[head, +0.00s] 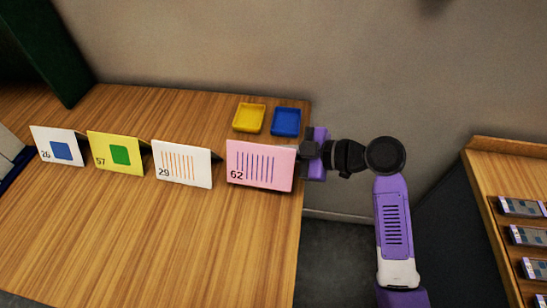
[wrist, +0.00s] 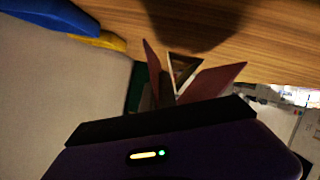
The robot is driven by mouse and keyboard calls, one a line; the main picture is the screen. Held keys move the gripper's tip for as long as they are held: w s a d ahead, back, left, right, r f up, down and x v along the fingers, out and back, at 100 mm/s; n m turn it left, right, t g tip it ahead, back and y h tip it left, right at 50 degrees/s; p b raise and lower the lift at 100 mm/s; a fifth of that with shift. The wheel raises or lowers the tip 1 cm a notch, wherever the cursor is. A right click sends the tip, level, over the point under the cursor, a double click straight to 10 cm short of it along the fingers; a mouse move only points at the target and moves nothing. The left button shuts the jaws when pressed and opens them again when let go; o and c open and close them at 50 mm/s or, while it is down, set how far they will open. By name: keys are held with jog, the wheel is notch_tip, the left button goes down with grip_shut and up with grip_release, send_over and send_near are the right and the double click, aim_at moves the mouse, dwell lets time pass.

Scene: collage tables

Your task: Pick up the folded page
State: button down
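Several folded pages stand like tents in a row on the wooden table. The pink one (head: 260,165), marked 62 with blue lines, is at the right end near the table's edge. To its left stand a white page (head: 182,163) marked 29, a yellow page (head: 115,153) marked 57 and a white page (head: 58,146) marked 26. My gripper (head: 309,151) is at the pink page's right end. In the wrist view the pink page (wrist: 215,80) shows end-on, its two panels spread in a V, close to the gripper body. The fingertips are not clear, and I cannot tell whether they touch it.
A yellow tray (head: 249,118) and a blue tray (head: 286,122) stand behind the pink page. The table's front is clear. A wall runs behind. A second wooden unit (head: 510,165) holding small cards stands at the right, across a gap.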

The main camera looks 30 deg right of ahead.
jog(key=shift+f, duration=1.4)
jog(key=shift+f, duration=0.15)
jog(key=c, duration=2.1)
grip_release()
jog(key=o, duration=0.4)
jog(key=shift+r, duration=0.2)
jog(key=b+v, duration=0.1)
jog(key=v, duration=1.1)
jog(key=shift+b, duration=0.35)
